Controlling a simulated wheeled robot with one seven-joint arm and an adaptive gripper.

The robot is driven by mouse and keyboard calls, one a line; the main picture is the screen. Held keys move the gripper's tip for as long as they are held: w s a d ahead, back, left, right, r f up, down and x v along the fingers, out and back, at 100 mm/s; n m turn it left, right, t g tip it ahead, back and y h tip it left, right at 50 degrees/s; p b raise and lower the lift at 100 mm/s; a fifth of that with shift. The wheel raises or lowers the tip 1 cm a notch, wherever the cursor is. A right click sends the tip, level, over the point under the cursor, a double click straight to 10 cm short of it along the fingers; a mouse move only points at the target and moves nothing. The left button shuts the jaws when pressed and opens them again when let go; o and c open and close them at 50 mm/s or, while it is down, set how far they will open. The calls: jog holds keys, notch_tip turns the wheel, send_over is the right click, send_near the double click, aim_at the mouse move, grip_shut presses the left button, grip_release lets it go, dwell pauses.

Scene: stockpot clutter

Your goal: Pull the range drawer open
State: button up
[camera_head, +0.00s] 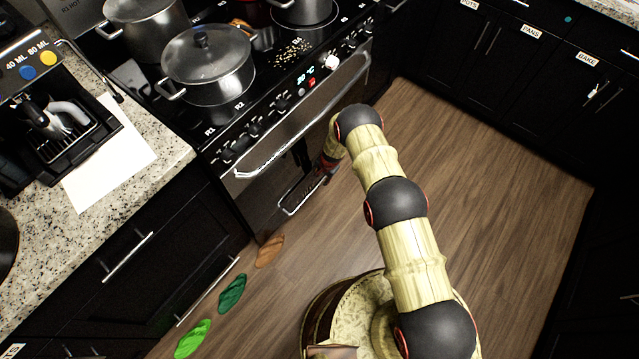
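The range (262,198) is black and silver and stands left of my arm. Its long oven door handle (285,140) runs below the knobs. Lower down, a shorter silver handle (290,210) shows near the floor, on what looks like the range drawer. My gripper (322,176) is small and dark in the picture, at the right end of this lower handle. I cannot tell whether it touches the handle or whether its fingers are open or shut. My arm hides part of the range's right side. I cannot tell whether the drawer stands out from the range front.
Lidded pots (210,72) stand on the cooktop, with crumbs (291,53) scattered there. Brown (270,250), dark green (232,293) and light green (193,339) slipper-like items lie on the floor left of my base. Wooden floor (490,190) is clear to the right, up to black labelled cabinets (520,70).

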aim_at(319, 183)
jog(key=f, duration=0.1)
jog(key=f+b, duration=0.1)
jog(key=f, duration=0.1)
jog(key=f+b, duration=0.1)
jog(key=f, duration=0.1)
jog(key=shift+w+a+f, duration=0.15)
jog(key=shift+w+a, duration=0.15)
jog(key=shift+a, duration=0.1)
jog(key=c, duration=0.3)
grip_shut()
dwell(0.3)
